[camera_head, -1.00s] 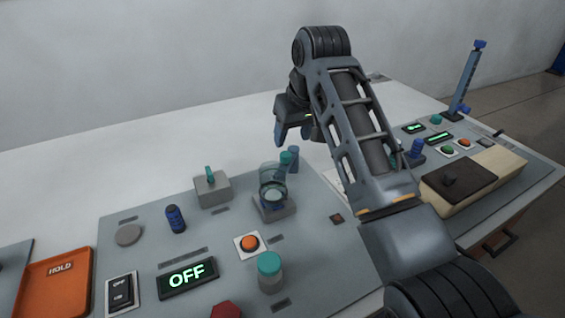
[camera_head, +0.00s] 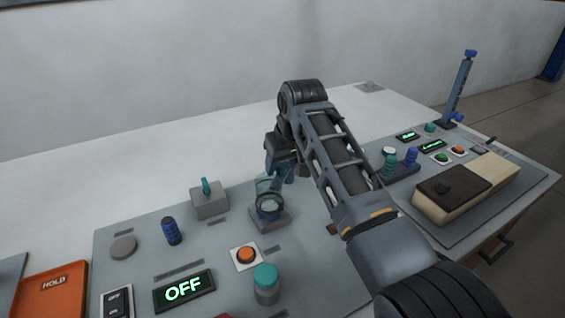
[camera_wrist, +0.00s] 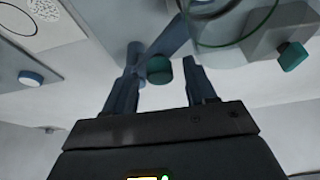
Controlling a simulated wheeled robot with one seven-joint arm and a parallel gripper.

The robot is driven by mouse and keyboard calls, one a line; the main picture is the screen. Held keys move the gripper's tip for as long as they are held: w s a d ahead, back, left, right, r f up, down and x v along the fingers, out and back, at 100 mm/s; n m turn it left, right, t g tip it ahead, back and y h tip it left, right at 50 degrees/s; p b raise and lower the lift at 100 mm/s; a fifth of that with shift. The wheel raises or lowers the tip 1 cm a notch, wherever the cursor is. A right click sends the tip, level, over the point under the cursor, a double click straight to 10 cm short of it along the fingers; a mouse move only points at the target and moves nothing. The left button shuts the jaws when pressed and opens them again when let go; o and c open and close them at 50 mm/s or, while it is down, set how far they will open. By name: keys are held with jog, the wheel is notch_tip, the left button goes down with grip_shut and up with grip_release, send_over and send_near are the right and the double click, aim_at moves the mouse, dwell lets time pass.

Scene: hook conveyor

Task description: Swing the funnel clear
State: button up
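The funnel (camera_head: 268,185) looks like a clear cup above a small grey block on the panel. In the wrist view its clear rim (camera_wrist: 235,42) shows at the top right, with a blue arm (camera_wrist: 176,38) running from it to a blue post. A teal knob (camera_wrist: 159,69) sits by that arm. My gripper (camera_head: 277,168) is low behind the funnel in the head view and hides the knob there. In the wrist view my gripper (camera_wrist: 162,76) is open, with the knob between its fingers. I cannot tell whether either finger touches it.
A grey switch box (camera_head: 209,202) with a teal lever stands left of the funnel. An orange button (camera_head: 246,256), a teal-capped jar (camera_head: 265,283) and a lit OFF display (camera_head: 184,291) are nearer. The white table behind is clear.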

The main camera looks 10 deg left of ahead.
grip_shut()
dwell(0.3)
jog(key=shift+d, duration=0.15)
jog(key=w+d+n+g+y+b, duration=0.2)
jog(key=d+n+g+b, duration=0.2)
jog(key=n, duration=0.8)
jog(key=d+b, duration=0.2)
jog(key=shift+w+b, duration=0.3)
jog(key=shift+w, duration=0.05)
dwell(0.5)
jog(key=shift+o, duration=0.3)
grip_release()
